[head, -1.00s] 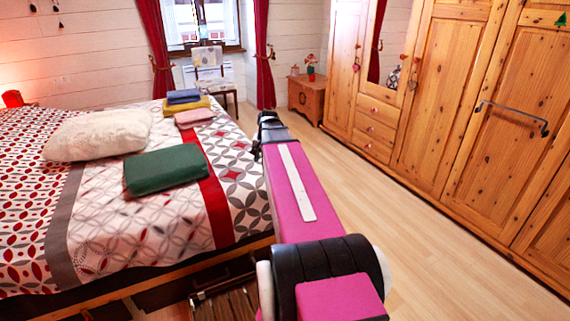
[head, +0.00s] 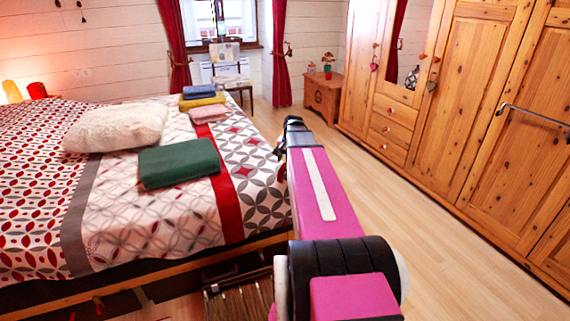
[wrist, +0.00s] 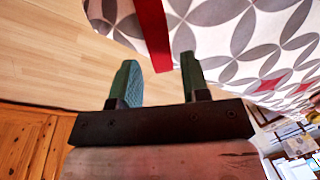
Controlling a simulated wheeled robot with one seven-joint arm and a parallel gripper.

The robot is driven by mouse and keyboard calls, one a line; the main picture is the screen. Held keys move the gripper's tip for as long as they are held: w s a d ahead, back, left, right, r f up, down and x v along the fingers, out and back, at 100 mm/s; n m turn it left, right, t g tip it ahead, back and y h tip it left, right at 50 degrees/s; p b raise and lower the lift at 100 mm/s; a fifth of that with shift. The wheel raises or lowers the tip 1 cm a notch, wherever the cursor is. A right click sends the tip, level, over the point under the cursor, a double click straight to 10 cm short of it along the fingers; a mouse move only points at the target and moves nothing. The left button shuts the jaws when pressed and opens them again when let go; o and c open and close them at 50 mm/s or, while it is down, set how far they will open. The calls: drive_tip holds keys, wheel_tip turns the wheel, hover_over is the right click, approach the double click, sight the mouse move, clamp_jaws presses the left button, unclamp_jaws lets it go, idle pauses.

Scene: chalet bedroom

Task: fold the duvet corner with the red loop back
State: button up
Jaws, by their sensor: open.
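The patterned duvet (head: 130,220) lies over the bed, with a red band (head: 228,200) across it. Its edge (wrist: 200,30) also shows at the top of the wrist view, grey and white with red accents. There a red strip (wrist: 153,32), which looks like the red loop, reaches past the duvet edge. Its lower end shows between my fingertips. My gripper (wrist: 158,62) is open, one finger on each side of the strip; I cannot tell whether they touch it. In the head view my gripper (head: 290,132) is small and dark at the duvet's right edge.
A green folded blanket (head: 178,162), a fluffy pillow (head: 115,127) and folded cloths (head: 203,104) lie on the bed. A wooden wardrobe (head: 480,110) lines the right wall. Wood floor (head: 430,235) lies free between. A chair (head: 232,82) stands by the window.

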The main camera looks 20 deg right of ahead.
drive_tip(key=shift+w+a+f, duration=0.15)
drive_tip(key=shift+f, duration=0.75)
clamp_jaws()
drive_tip(key=shift+w+a+r, duration=0.1)
